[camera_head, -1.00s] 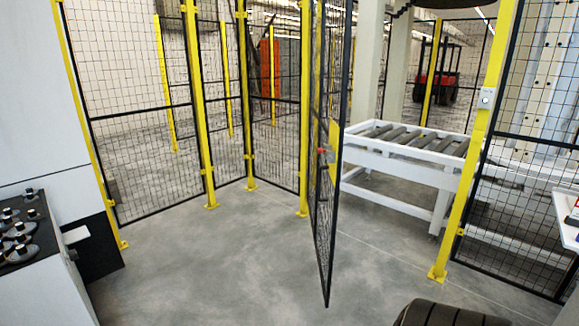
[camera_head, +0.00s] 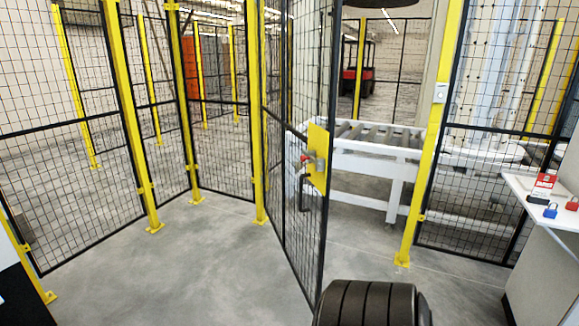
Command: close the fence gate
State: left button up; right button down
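The fence gate (camera_head: 290,215) is a black-framed mesh panel in the head view. It stands ajar, its free edge swung towards me and apart from the yellow post (camera_head: 425,150) on the right. Its far side meets another yellow post (camera_head: 257,110). A yellow lock plate (camera_head: 318,155) with a red part and a dark handle (camera_head: 304,190) sits on the gate near its free edge. A small grey box (camera_head: 440,92) is on the right post. Neither of my grippers is in view.
A white roller conveyor (camera_head: 375,160) stands behind the opening. A dark ribbed rounded shape (camera_head: 372,305) at the bottom edge overlaps the gate's lower corner; I cannot tell what it is. A white table (camera_head: 550,205) with small padlocks stands right. Grey floor (camera_head: 190,275) is clear at left.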

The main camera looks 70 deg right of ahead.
aim_at(320, 142)
jog(key=z, duration=0.35)
jog(key=i, duration=1)
jog(key=z, duration=1.45)
jog(key=i, duration=0.7)
jog(key=z, duration=0.8)
